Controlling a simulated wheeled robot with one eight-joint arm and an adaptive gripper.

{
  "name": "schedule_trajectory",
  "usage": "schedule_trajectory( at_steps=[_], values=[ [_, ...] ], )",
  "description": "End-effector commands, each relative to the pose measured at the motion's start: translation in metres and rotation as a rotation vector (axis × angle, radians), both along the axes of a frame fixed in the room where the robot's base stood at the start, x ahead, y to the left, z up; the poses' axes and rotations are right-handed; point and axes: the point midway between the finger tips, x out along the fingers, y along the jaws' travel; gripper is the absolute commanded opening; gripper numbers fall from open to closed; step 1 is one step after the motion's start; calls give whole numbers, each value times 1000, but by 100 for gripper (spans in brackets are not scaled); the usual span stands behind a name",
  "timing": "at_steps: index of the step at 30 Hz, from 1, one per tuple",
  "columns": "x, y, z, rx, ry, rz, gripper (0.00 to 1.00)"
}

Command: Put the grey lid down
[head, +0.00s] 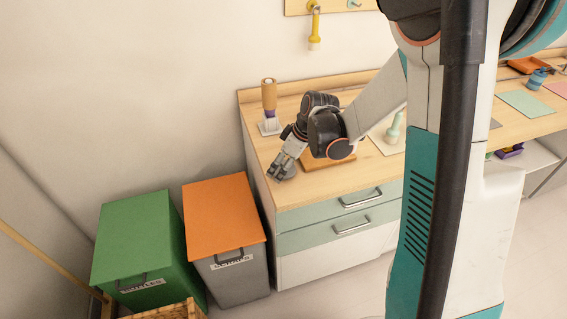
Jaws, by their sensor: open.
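My gripper (280,166) reaches down over the left front part of the wooden counter (345,182). Its jaws are open. A small grey rounded thing, which looks like the grey lid (287,173), is at the fingertips, low at the counter top. The fingers partly cover it. I cannot tell whether the fingers touch it.
A brown-topped item on a white base (269,100) stands behind my gripper. A pale green item (393,130) stands on a white board to the right. Below left are a green-lidded bin (135,235) and an orange-lidded bin (222,212). The counter's front right is clear.

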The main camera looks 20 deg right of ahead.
Motion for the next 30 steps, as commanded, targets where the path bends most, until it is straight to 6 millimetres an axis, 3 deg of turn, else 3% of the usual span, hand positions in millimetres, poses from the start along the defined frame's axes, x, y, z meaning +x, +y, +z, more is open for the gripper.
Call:
schedule_trajectory(
  at_steps=[8,21,30],
  values=[
    [-2,-2,12,0,0,-1,82],
    [-26,-26,92,0,0,-1,82],
    [-32,-32,113,0,0,0,82]
  ],
)
